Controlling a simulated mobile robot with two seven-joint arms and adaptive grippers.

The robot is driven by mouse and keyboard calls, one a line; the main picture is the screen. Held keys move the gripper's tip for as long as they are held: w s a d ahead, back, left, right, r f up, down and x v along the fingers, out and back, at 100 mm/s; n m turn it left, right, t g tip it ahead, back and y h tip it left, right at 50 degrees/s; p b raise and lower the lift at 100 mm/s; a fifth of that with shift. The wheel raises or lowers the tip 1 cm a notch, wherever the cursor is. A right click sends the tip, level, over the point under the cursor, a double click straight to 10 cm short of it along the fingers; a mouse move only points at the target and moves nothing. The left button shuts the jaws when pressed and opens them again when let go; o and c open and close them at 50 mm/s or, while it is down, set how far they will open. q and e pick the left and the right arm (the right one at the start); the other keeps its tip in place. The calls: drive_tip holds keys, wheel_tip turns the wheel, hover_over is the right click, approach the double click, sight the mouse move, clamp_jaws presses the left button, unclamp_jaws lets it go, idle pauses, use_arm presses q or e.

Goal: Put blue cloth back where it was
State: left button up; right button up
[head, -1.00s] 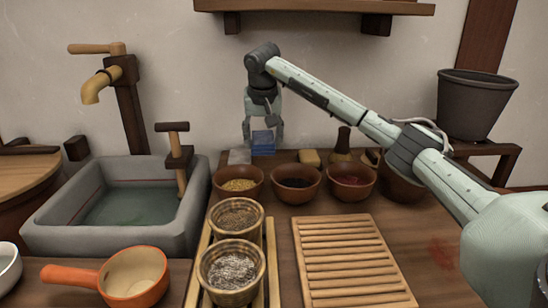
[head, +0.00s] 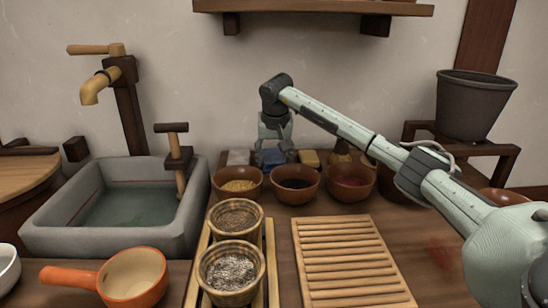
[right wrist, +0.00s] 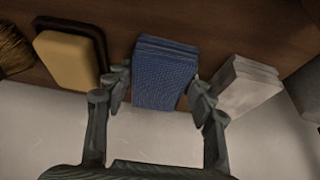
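The blue cloth (head: 272,157) is a folded stack at the back of the wooden counter, between the white cloth (head: 238,157) and the yellow block (head: 309,158). My right gripper (head: 273,160) points down over it from above. In the right wrist view the blue cloth (right wrist: 165,75) lies between the two fingers, which meet its two sides, so the gripper (right wrist: 163,82) looks shut on it. It is low, at or just above the counter; whether it touches is hard to tell. My left gripper is not in view.
Bowls (head: 295,184) stand in a row just in front. A brush (right wrist: 12,50) is beyond the yellow block (right wrist: 68,60). The stone sink (head: 50,225) is at left, the slatted rack (head: 350,262) nearer, and the wall (head: 180,60) close behind.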

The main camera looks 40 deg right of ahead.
drive_tip(key=o, duration=0.5)
drive_tip(key=shift+c, duration=0.2)
drive_tip(key=shift+r, duration=0.15)
drive_tip(key=shift+s+r, duration=0.1)
drive_tip(key=shift+r, duration=0.25)
drive_tip(key=v, duration=1.1)
drive_tip(key=shift+a+r, duration=0.1)
